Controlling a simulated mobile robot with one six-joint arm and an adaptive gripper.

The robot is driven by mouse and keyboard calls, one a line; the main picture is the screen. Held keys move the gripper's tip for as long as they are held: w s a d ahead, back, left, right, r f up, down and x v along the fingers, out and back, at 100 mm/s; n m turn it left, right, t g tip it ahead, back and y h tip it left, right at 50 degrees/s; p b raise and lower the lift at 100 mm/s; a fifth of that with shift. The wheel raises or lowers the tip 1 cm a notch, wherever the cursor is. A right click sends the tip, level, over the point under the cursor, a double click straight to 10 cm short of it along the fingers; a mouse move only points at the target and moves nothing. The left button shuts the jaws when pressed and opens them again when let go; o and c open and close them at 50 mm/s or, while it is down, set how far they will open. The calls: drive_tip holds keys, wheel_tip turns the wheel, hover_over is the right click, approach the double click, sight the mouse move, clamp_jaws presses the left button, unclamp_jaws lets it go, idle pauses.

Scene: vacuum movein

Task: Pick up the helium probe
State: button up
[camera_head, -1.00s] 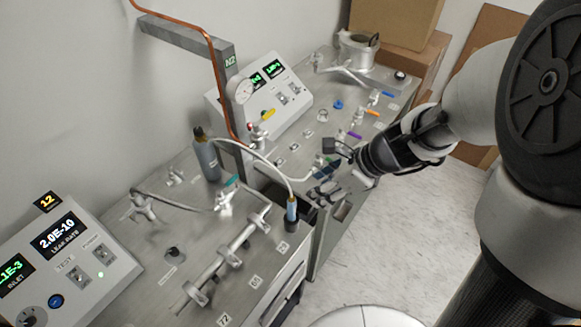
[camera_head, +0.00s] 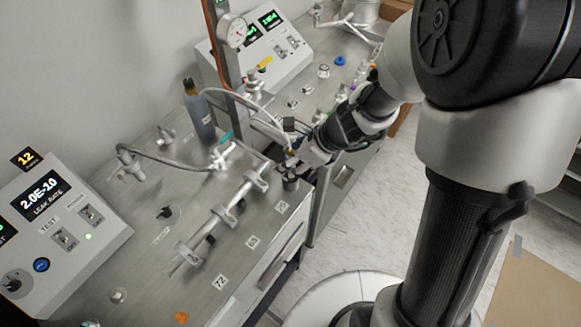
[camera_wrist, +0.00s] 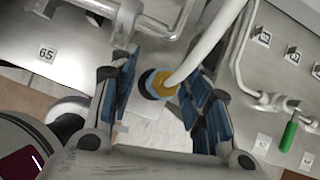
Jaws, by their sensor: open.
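The helium probe (camera_wrist: 158,84) shows in the wrist view from its top end, with a yellow collar, a blue body and a pale hose. It lies between the blue-padded fingers of my gripper (camera_wrist: 163,98), which are open and spread to either side of it, with gaps visible. In the head view my gripper (camera_head: 299,160) is at the front edge of the bench, just above the dark cylindrical holder (camera_head: 290,183). The probe's body is mostly hidden there by my gripper. I cannot tell how far down the fingers reach along it.
A horizontal metal pipe with clamps (camera_head: 222,215) runs along the bench close to my gripper. A grey bottle (camera_head: 199,112) and an upright post with a gauge (camera_head: 232,31) stand behind. In the wrist view a green-handled valve (camera_wrist: 289,134) is at the right.

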drive_tip(key=shift+c, duration=0.4)
clamp_jaws()
